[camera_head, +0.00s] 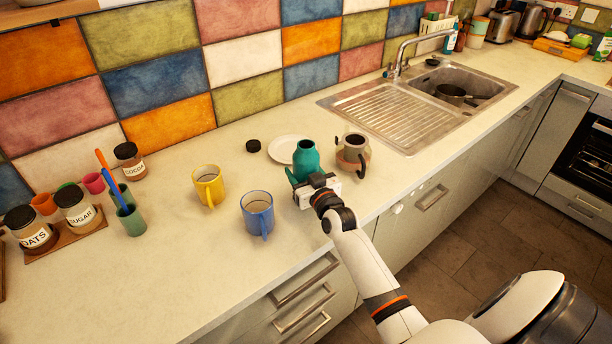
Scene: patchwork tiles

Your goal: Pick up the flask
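The teal flask (306,157) stands upright on the counter in the head view, with a dark open mouth. My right gripper (315,183) comes in from the lower right and is right at the near side of the flask, in front of its lower part. My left gripper is not in view.
A blue mug (257,213) and a yellow mug (208,186) stand to the left. The front left counter is clear.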

